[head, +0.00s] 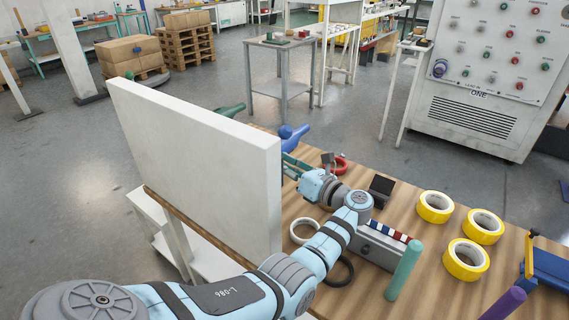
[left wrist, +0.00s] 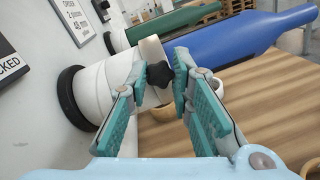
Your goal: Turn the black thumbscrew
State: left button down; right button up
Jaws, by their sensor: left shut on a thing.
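The black thumbscrew (left wrist: 159,75) shows in the left wrist view, set in a pale round fitting at the end of a white cylinder (left wrist: 108,85). My left gripper (left wrist: 165,75) is shut on the thumbscrew, one teal fingertip on each side of it. In the head view my left gripper (head: 292,167) is at the right edge of the upright white panel (head: 190,160), and the thumbscrew is hidden there. My right gripper is not in view.
Yellow tape rolls (head: 434,207), a teal cylinder (head: 404,270) and a grey device (head: 378,248) stand on the wooden table. Bare wood shows between them.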

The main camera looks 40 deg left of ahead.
pick_arm(q)
jog(key=shift+w+a+r+m+g+h+p, duration=0.15)
jog(key=shift+m+g+h+p, duration=0.3)
jog(key=shift+m+h+p, duration=3)
jog(key=shift+s+d+r+m+g+y+p, duration=0.1)
jog(key=shift+m+g+y+p, duration=0.4)
jog(key=shift+m, duration=6.3)
jog(key=shift+w+a+r+m+g+h+p, duration=0.25)
jog(key=shift+m+h+p, duration=1.5)
jog(key=shift+m, duration=3.4)
jog(key=shift+s+d+y+p, duration=0.2)
jog(key=shift+y+p, duration=0.1)
jog(key=shift+y, duration=0.1)
jog(key=c, duration=1.4)
grip_release()
jog(key=shift+a, duration=0.15)
